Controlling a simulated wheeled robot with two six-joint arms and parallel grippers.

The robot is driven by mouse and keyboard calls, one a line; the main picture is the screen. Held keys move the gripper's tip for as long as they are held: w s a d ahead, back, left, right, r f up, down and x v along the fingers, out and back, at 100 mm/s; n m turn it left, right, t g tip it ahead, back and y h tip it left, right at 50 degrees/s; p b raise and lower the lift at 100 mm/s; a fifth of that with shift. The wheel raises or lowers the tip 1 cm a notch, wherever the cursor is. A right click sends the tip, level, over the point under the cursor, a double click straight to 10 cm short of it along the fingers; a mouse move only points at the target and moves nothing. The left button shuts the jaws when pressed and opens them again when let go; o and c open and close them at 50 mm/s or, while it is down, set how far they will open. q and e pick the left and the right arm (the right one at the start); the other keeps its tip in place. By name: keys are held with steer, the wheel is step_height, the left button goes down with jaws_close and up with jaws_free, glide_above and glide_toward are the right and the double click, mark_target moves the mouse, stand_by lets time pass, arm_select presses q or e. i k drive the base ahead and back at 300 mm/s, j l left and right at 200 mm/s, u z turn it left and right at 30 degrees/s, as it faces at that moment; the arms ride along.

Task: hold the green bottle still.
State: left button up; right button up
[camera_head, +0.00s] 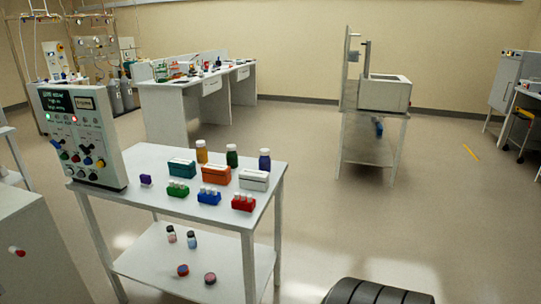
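The green bottle (232,157) stands upright with a pale cap near the back edge of the white table (143,158). It is between an orange-yellow bottle (202,153) on its left and a dark blue bottle (264,161) on its right. Its lower part is partly hidden behind the orange box (216,175). Nothing is seen holding it. Neither of my grippers shows in the head view.
A teal box (181,168), a white box (254,180) and small green, blue and red vial racks (243,203) stand before the bottles. A control panel (78,138) stands at the table's left end. Open floor (440,220) lies to the right.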

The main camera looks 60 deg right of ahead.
mark_target(232, 157)
steer(key=z, duration=1.65)
